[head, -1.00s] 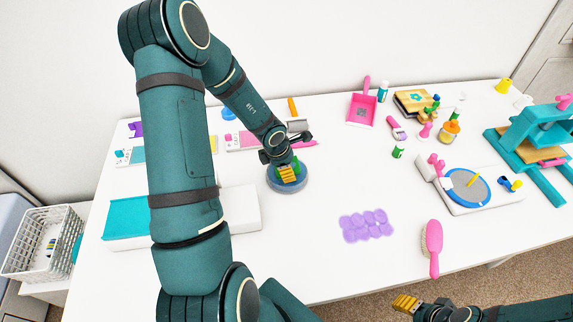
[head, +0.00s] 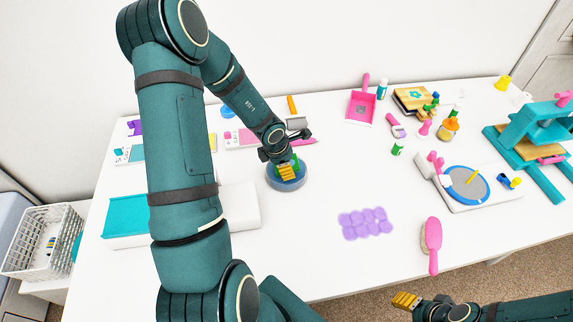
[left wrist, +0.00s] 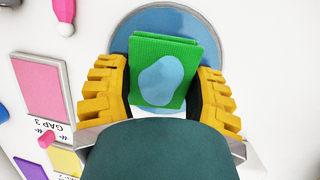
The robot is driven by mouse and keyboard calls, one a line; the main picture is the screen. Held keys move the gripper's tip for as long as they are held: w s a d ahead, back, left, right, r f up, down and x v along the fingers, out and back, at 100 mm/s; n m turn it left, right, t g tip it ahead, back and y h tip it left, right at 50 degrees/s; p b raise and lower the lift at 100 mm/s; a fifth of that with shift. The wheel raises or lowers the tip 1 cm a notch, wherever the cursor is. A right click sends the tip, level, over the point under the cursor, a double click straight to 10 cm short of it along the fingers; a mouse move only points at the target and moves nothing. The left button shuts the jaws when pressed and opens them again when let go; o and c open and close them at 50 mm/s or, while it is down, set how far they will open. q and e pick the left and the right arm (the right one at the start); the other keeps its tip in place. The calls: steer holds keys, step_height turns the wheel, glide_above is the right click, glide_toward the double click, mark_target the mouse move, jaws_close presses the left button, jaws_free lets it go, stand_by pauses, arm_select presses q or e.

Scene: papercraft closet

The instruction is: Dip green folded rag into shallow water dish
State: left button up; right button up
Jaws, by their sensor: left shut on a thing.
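The green folded rag (left wrist: 145,50) is between the fingers of my left gripper (left wrist: 160,88), which is shut on it. A pale blue patch shows on the rag's face in the left wrist view. The round blue-grey water dish (head: 287,184) is directly below the gripper in the head view, and its blue surface (left wrist: 205,25) shows behind the rag in the left wrist view. My left gripper (head: 287,170) hides much of the rag and dish there; I cannot tell how deep the rag sits. My right gripper (head: 412,304) is at the bottom edge, away from the dish; its fingers are seen edge-on.
Purple rounded pieces (head: 365,223) and a pink brush (head: 432,245) lie to the right on the white table. A pink dustpan (head: 361,106) is at the back. A turntable (head: 466,187) and teal press (head: 530,137) stand at the right. The table just right of the dish is clear.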

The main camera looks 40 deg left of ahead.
arm_select(q)
step_height(320, 180, up, 4)
steer(key=p, duration=0.4)
steer(key=shift+f+p, duration=0.15)
steer(key=shift+p, duration=0.25)
stand_by(0.3)
